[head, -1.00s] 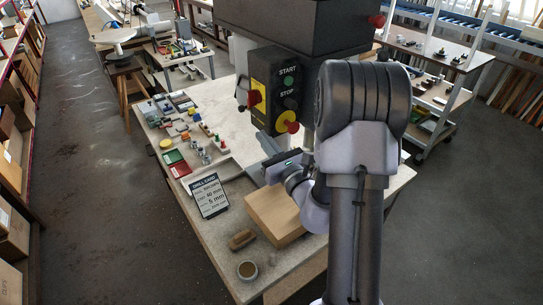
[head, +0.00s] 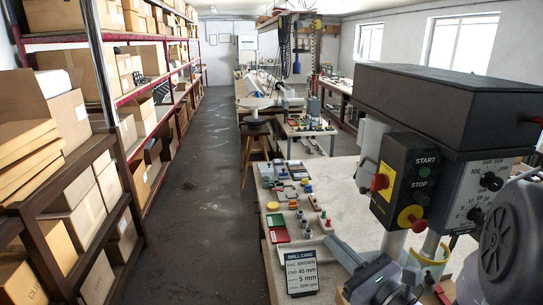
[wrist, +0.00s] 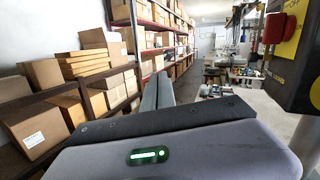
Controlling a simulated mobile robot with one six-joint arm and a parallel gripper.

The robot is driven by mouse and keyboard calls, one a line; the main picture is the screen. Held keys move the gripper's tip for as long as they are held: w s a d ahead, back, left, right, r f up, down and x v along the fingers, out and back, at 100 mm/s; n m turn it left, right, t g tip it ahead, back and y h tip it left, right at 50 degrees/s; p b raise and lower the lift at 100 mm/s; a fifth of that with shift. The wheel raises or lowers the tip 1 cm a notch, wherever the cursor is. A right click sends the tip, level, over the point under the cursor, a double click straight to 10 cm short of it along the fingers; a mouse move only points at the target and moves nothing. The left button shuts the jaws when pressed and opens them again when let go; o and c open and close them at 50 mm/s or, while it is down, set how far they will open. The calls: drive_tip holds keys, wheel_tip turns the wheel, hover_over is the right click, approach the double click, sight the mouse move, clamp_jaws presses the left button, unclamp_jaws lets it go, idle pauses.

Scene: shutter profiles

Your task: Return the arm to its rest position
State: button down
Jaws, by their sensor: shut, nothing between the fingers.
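My gripper (head: 331,240) shows at the lower right of the head view, in front of the drill press's control box. Its long grey fingers point up and to the left, above the near part of the workbench. In the wrist view the fingers (wrist: 158,82) lie together, shut with nothing between them, pointing toward the aisle. My arm's big grey joint is at the right edge of the head view. Much of the arm is cut off by the frame.
The drill press control box (head: 408,180) stands close beside the gripper. A drill card (head: 301,272) and coloured parts trays (head: 276,228) are on the workbench (head: 345,200). Shelves with cardboard boxes (head: 70,122) line the left. The aisle floor (head: 205,215) is clear.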

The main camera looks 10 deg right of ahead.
drive_tip(key=s+a+f+n+g+y+b, duration=0.2)
drive_tip(key=s+a+f+n+g+b, duration=0.3)
drive_tip(key=s+a+f+n+g, duration=0.4)
drive_tip(key=s+a+f+n+g+y+b, duration=0.1)
drive_tip(key=s+a+f+n+g+b, duration=0.35)
drive_tip(key=s+a+n, duration=0.45)
drive_tip(key=s+d+f+n+h+b, duration=0.4)
drive_tip(key=s+f+h+b, duration=0.15)
drive_tip(key=f+b, duration=0.3)
drive_tip(key=d+n+h, duration=0.1)
drive_tip(key=w+d+t+h, duration=0.1)
drive_tip(key=d, duration=0.1)
drive_tip(key=d+n+t+h, duration=0.1)
drive_tip(key=h, duration=0.1)
drive_tip(key=shift+w+d+n+b, duration=0.3)
drive_tip(key=shift+w+d+b, duration=0.05)
drive_tip(key=shift+w+b, duration=0.05)
